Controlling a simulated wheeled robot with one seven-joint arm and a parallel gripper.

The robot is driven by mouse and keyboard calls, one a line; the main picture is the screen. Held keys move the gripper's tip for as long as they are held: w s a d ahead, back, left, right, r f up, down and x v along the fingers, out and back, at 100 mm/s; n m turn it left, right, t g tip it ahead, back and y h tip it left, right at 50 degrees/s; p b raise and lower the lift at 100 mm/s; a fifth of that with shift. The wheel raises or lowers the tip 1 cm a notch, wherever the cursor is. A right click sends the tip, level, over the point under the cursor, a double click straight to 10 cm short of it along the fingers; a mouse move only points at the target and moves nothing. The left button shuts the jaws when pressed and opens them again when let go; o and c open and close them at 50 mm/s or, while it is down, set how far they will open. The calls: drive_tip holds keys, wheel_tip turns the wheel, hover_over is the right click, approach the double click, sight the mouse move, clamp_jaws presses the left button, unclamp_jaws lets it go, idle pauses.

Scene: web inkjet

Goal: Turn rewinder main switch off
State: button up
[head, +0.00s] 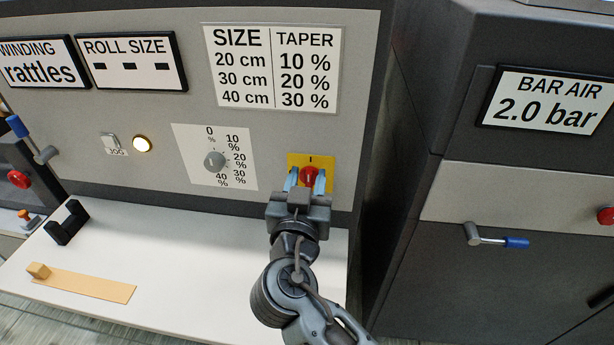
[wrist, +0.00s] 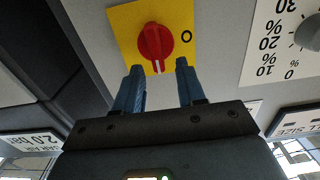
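The main switch is a red rotary knob (head: 309,174) on a yellow plate (head: 327,160) at the lower right of the grey panel. In the wrist view, which is turned upside down, the knob (wrist: 155,42) has a white mark pointing down, towards the plate's "I" side. An "O" shows on the plate to the right of it. My gripper (head: 305,182) is in front of the switch with its two blue fingers apart and nothing held. In the wrist view the fingertips (wrist: 159,68) are at the knob's lower edge, one towards each side. I cannot tell whether they touch it.
A taper dial (head: 214,161) is left of the switch, with a lit lamp (head: 142,144) and jog button (head: 110,142) further left. A white shelf (head: 190,245) juts out below. A dark cabinet with a blue-handled lever (head: 500,241) stands at right.

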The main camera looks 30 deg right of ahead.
drive_tip(key=shift+w+d, duration=0.1)
drive_tip(key=shift+c, duration=0.4)
clamp_jaws()
